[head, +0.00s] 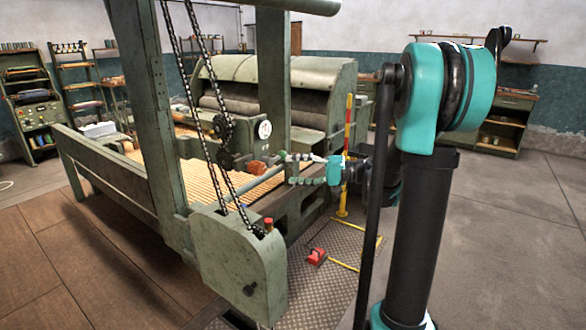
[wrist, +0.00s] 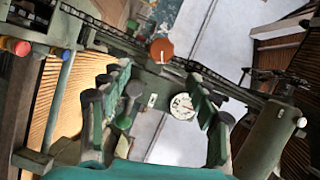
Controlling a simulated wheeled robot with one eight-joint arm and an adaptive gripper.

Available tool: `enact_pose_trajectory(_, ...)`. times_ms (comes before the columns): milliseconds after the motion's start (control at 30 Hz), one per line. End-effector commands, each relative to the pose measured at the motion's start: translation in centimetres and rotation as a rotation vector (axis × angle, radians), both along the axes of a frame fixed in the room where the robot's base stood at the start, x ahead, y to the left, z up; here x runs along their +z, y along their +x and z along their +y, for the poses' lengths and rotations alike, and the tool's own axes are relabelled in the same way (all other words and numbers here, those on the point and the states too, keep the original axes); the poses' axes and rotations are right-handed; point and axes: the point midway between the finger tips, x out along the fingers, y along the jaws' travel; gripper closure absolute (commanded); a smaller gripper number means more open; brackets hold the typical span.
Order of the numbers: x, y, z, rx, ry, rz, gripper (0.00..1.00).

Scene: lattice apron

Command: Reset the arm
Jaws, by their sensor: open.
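My arm is the task's own subject; its black and teal links stand at the right of the head view and reach left toward the green machine. My gripper (head: 293,169) is open beside the machine's front, and its two green fingers spread left and right in the wrist view (wrist: 163,98). Nothing shows between the fingertips except the machine behind. A round white dial (head: 264,129) is on the machine just beyond the gripper; in the wrist view it sits near the right finger. Whether a finger touches the machine I cannot tell.
The green machine (head: 240,270) with hanging chains (head: 205,100) and upright posts fills the centre. A yellow and red pole (head: 347,150) stands close to the gripper. A red pedal (head: 317,256) lies on the metal floor plate. Floor at the right is open before the shelves (head: 500,135).

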Motion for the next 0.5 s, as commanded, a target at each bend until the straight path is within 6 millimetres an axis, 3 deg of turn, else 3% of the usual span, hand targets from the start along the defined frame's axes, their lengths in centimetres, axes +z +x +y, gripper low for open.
enact_pose_trajectory(133,-2.0,-1.8,0.8,-0.005,-0.095,0.029,0.39)
enact_pose_trajectory(267,-6.4,-5.6,1.4,-0.025,-0.306,0.080,0.39)
enact_pose_trajectory(367,-10.6,-9.3,0.6,-0.049,-0.509,0.112,0.39)
enact_pose_trajectory(500,-15.8,-14.3,-2.3,-0.088,-0.793,0.127,0.39)
